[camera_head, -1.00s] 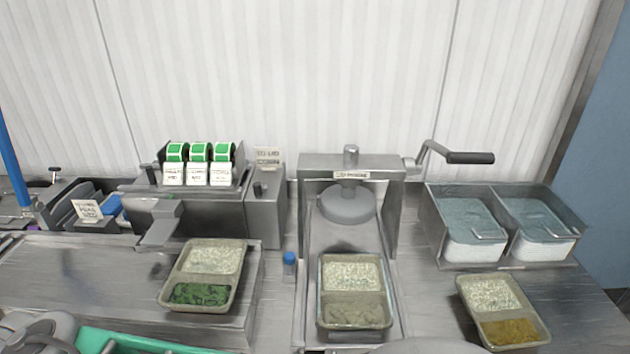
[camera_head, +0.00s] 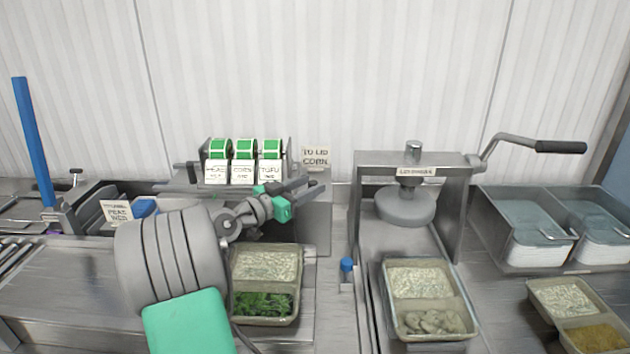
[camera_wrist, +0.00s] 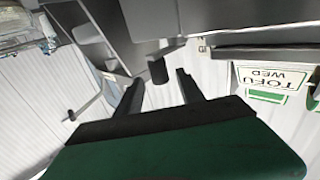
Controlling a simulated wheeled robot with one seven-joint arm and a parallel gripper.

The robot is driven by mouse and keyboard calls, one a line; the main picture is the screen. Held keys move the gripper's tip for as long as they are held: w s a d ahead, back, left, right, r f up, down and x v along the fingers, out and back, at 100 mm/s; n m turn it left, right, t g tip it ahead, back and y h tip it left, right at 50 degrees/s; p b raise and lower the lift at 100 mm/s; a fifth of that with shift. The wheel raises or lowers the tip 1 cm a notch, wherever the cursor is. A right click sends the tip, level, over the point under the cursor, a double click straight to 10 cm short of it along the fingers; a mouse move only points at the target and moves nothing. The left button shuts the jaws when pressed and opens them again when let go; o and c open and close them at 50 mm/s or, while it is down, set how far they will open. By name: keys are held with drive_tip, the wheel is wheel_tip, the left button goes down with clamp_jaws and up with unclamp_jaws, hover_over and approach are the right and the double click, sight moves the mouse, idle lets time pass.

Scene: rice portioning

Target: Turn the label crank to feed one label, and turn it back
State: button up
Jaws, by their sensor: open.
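The label dispenser holds three green-and-white label rolls (camera_head: 243,160) at the back left. Its crank shows in the wrist view as a short dark knob (camera_wrist: 157,70) on a grey arm. My gripper (camera_head: 312,187) is at the right side of the dispenser, pointing right and away in the head view, and hides the knob there. In the wrist view my gripper (camera_wrist: 159,80) is open, with the knob between and just beyond the fingertips. I see no clear contact. A "TOFU WED" label (camera_wrist: 272,78) shows at the right.
A tray with rice and greens (camera_head: 265,283) sits below my gripper. A press (camera_head: 412,165) with its own crank handle (camera_head: 560,147) stands to the right, with a filled tray (camera_head: 425,300) in front. A "TO LID CORN" sign (camera_head: 315,158) is behind my gripper.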

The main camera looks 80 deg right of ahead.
sight(316, 182)
drive_tip(key=p+x, duration=0.1)
drive_tip(key=x, duration=0.4)
drive_tip(key=shift+d, duration=0.1)
drive_tip(key=shift+c, duration=0.2)
clamp_jaws()
